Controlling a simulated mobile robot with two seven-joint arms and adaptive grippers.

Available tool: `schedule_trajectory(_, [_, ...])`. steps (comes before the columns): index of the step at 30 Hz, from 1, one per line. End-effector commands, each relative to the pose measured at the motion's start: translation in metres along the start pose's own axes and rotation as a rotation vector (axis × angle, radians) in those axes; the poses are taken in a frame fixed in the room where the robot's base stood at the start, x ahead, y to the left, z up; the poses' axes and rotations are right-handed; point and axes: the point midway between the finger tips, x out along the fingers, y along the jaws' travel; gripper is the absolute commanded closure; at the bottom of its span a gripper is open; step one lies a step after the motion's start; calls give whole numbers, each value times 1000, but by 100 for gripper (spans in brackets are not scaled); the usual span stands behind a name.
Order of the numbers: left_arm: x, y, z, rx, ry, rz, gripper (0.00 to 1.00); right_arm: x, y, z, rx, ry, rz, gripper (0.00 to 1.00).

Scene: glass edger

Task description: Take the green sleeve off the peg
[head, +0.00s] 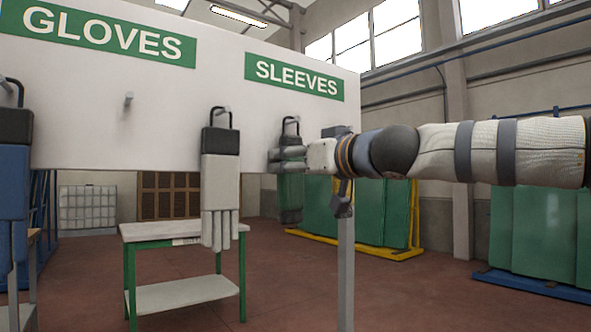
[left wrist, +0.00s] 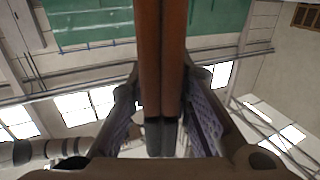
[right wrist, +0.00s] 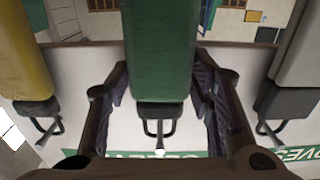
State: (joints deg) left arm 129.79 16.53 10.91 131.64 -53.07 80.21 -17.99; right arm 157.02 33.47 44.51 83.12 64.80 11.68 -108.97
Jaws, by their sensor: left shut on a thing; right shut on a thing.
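The green sleeve (head: 291,200) hangs upright under the SLEEVES sign, with a black clip and wire loop at its top. The loop appears to be around the peg (head: 297,119). My right gripper (head: 290,157) is shut across the sleeve's upper part, just below the clip. In the right wrist view the sleeve (right wrist: 158,50) lies between both fingers. My left gripper (left wrist: 163,90) is outside the head view; in its wrist view it is shut on a long brown item (left wrist: 150,50) with a dark lower end.
A grey glove (head: 220,190) and a blue one (head: 12,190) hang left of the sleeve; one peg (head: 128,99) is bare. A yellow item (right wrist: 22,60) hangs beside the sleeve. A green-legged table (head: 180,232) stands behind, below the white board (head: 180,90).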

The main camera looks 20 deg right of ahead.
Motion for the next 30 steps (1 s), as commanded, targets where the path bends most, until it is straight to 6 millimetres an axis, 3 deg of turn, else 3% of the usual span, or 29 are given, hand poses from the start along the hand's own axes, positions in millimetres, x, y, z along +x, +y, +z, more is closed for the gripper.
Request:
schedule_trajectory(15, [0,0,0,0,1,0,100,-2,0,-10,0,3,0,80])
schedule_trajectory(30, [0,0,0,1,1,0,100,-41,0,-10,-1,4,1,80])
